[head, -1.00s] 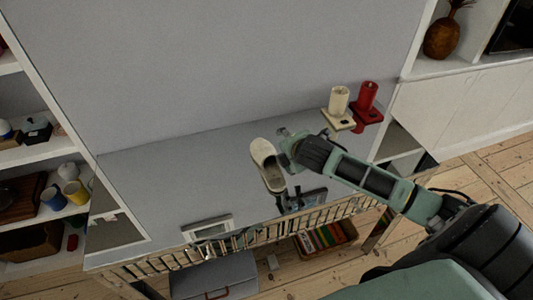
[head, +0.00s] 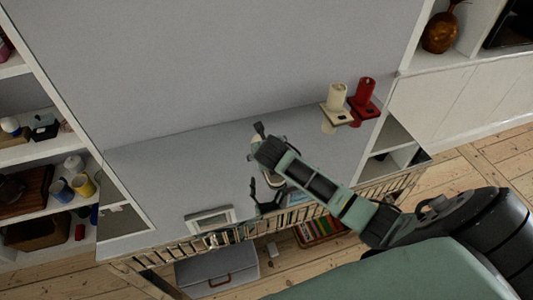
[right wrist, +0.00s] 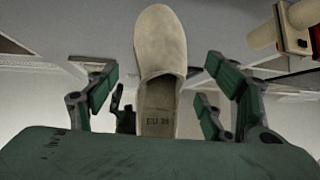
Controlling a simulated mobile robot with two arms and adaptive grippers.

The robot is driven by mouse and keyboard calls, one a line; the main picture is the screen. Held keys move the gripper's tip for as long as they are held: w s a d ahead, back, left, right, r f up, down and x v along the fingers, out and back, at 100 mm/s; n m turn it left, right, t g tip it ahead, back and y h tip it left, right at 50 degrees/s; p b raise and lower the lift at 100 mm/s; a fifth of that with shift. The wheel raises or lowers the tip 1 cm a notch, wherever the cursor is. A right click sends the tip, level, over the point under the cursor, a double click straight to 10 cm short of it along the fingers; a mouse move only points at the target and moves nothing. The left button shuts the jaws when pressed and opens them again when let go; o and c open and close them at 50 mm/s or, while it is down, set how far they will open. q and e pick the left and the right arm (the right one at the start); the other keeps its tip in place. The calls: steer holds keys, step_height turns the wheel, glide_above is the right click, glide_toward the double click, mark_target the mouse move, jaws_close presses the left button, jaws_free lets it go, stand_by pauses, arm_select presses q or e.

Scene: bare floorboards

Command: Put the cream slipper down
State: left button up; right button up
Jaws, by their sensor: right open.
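The cream slipper (right wrist: 160,45) shows in the right wrist view, toe at the top and open heel with a printed size toward my palm. It lies between the spread fingers of my right gripper (right wrist: 160,85), with gaps on both sides. In the head view my right gripper (head: 258,165) is open over the grey top (head: 170,175). I cannot tell whether the slipper fully rests on the top. My left gripper is not in view.
A pale frame (head: 210,219) lies near the slatted front rail (head: 230,240). Shelves with cups stand at left. The grey top's left part is clear.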

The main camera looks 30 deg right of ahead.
steer(key=shift+s+f+p+x, duration=0.1)
steer(key=shift+p+x, duration=0.05)
steer(key=shift+x, duration=0.75)
steer(key=shift+s+f+p+x, duration=0.1)
steer(key=shift+s+x, duration=0.05)
steer(key=shift+x, duration=0.75)
steer(key=shift+s+f+p+x, duration=0.1)
steer(key=shift+p+x, duration=0.05)
steer(key=shift+x, duration=0.75)
steer(key=shift+c, duration=0.5)
steer(key=shift+d, duration=0.1)
steer(key=c, duration=1.1)
steer(key=shift+r, duration=0.15)
